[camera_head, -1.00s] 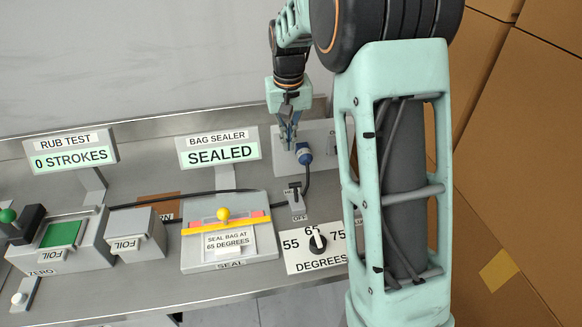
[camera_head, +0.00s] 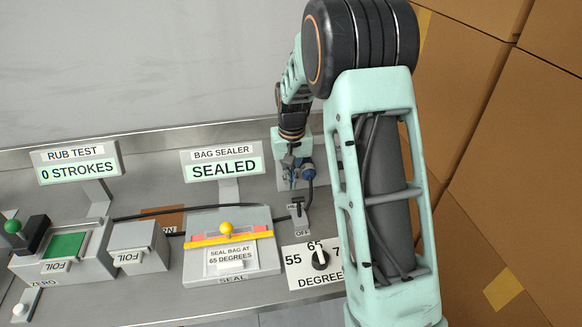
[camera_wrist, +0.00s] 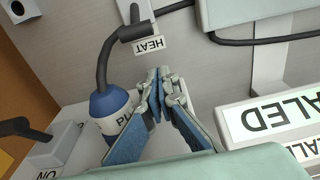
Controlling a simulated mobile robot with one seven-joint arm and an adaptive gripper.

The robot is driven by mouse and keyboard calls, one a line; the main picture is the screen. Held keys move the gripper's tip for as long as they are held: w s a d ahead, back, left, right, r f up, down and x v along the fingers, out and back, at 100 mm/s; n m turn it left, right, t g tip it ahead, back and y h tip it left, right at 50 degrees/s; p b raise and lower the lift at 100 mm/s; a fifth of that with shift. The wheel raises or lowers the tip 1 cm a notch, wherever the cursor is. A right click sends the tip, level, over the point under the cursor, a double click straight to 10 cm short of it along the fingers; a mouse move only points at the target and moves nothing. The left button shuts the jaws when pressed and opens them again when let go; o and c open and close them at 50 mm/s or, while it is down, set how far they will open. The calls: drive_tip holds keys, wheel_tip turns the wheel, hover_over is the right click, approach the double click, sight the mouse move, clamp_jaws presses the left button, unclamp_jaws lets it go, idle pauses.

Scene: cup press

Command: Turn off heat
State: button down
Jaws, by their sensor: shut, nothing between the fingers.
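The heat switch (camera_head: 299,207) is a small dark lever on a light plate, with an OFF label at its near end, in the head view. In the wrist view the dark lever (camera_wrist: 138,31) stands beside a HEAT label (camera_wrist: 148,46). I cannot tell the lever's setting.
A blue plug (camera_wrist: 108,103) with a dark cable is close beside my fingers. The bag sealer (camera_head: 230,256), reading SEALED, is left of the switch, and a temperature dial (camera_head: 319,259) is in front of it. Cardboard boxes (camera_head: 497,170) are at right.

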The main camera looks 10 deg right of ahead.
sight(299, 210)
drive_tip(key=shift+s+f, duration=0.25)
drive_tip(key=shift+f, duration=0.1)
drive_tip(key=shift+s+r+p, duration=0.2)
drive_tip(key=shift+s, duration=0.6)
drive_tip(key=shift+s+r+p, duration=0.2)
drive_tip(key=shift+s, duration=0.6)
drive_tip(key=shift+f+b, duration=0.1)
drive_tip(key=shift+b, duration=0.3)
